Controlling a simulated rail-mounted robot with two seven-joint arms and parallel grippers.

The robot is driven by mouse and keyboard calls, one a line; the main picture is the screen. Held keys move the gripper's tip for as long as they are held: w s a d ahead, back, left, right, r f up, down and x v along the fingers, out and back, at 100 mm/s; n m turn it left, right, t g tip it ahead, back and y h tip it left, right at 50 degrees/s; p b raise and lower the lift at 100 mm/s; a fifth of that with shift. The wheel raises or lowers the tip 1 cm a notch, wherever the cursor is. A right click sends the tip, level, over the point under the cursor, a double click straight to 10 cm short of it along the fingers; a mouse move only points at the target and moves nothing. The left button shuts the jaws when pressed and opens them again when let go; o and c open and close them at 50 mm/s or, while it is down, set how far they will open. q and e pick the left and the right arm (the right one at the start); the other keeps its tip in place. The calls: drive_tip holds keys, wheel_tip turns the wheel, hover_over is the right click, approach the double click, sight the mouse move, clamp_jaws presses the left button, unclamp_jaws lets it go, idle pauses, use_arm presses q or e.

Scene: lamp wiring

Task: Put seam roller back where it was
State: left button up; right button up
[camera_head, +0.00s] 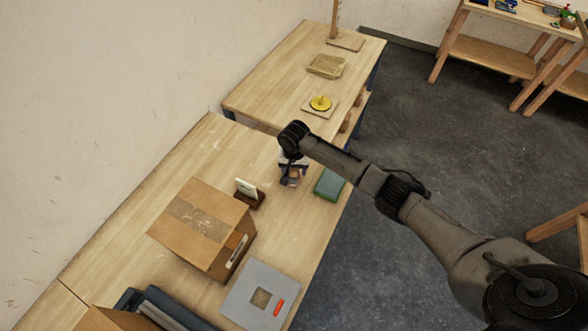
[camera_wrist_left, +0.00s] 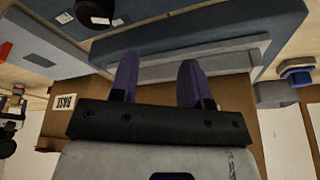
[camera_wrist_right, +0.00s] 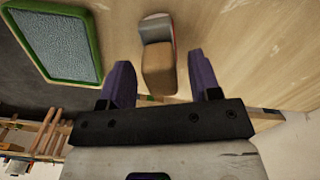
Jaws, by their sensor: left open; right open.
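A small thing with a tan wooden body and a pale grey and red end (camera_wrist_right: 157,62), which may be the seam roller, lies on the bench. In the right wrist view it shows between the fingers of my right gripper (camera_wrist_right: 160,76), which is open; I cannot tell if they touch it. In the head view my right gripper (camera_head: 290,169) is low over the bench and largely hides that thing. My left gripper (camera_wrist_left: 158,72) is open and empty, facing a blue-grey case (camera_wrist_left: 200,40). It does not show in the head view.
A green-rimmed pad (camera_head: 329,184) lies right of my right gripper near the bench edge. A card in a brown holder (camera_head: 249,194), a cardboard box (camera_head: 203,228) and a grey plate with an orange piece (camera_head: 259,293) stand nearer. A yellow disc (camera_head: 320,103) is farther back.

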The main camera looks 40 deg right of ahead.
wheel_tip(320, 180, up, 10)
drive_tip(key=shift+r+p, duration=0.1)
drive_tip(key=shift+p, duration=0.4)
drive_tip(key=shift+r, duration=0.7)
drive_tip(key=s+a+f+n, duration=0.2)
drive_tip(key=s+a+f, duration=0.1)
drive_tip(key=s, duration=0.3)
drive_tip(key=s+a+f+n+t, duration=0.1)
drive_tip(key=s+a+f+n, duration=0.2)
drive_tip(key=s+a, duration=0.3)
drive_tip(key=s+a+f+n+y, duration=0.1)
drive_tip(key=s+a+f+n, duration=0.1)
drive_tip(key=s+a+f, duration=0.2)
drive_tip(key=shift+s+a+f+n+t, duration=0.15)
drive_tip(key=shift+s+f, duration=0.15)
drive_tip(key=shift+s, duration=0.25)
drive_tip(key=shift+s+a+f+n+t, duration=0.15)
drive_tip(key=shift+s+f, duration=0.15)
drive_tip(key=shift+s, duration=0.2)
drive_tip(key=s+r+n+t, duration=0.2)
drive_tip(key=s+r+n, duration=0.1)
drive_tip(key=s, duration=1.4)
drive_tip(key=shift+r+h, duration=0.4)
drive_tip(key=shift+r, duration=0.2)
drive_tip(key=shift+d, duration=0.15)
